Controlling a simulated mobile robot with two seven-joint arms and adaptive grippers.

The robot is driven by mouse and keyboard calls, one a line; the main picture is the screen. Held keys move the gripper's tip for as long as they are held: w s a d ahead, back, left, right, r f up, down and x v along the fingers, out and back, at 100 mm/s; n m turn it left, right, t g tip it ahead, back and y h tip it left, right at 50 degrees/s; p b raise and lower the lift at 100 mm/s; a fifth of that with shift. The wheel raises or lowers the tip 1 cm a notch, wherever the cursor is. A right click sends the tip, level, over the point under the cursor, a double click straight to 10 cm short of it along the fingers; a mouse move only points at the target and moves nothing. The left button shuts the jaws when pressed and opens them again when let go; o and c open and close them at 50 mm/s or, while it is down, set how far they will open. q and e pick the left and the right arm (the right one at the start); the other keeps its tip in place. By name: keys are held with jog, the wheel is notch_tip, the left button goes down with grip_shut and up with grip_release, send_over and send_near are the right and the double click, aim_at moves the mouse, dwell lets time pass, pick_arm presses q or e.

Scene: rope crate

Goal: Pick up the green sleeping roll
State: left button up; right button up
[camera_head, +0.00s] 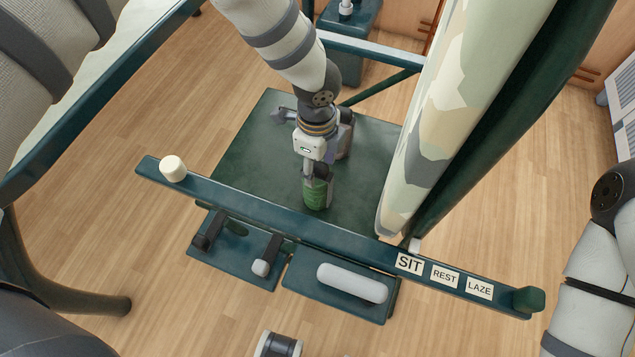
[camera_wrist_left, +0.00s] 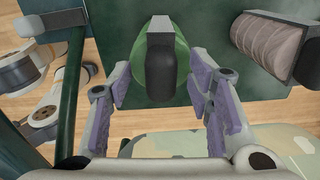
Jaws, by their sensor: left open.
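The green sleeping roll (camera_head: 317,192) stands out at the front part of a dark green panel (camera_head: 255,140), just behind a long labelled rail. My left gripper (camera_head: 313,170) reaches down to it from above in the head view. In the left wrist view, the green roll (camera_wrist_left: 184,52) shows with a dark strap or block over its middle. The purple-padded fingers of my left gripper (camera_wrist_left: 160,85) are open, one on each side of it. Whether they touch it cannot be told.
The rail (camera_head: 330,235) carries SIT, REST and LAZE labels. Small plates below it hold dark and white cylinders (camera_head: 352,283). A camouflage-patterned fabric (camera_head: 455,110) rises to the right. A brownish roll (camera_wrist_left: 270,45) lies near the green one in the wrist view.

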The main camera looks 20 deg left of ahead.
pick_arm(q)
jog(key=shift+f, duration=0.1)
grip_shut()
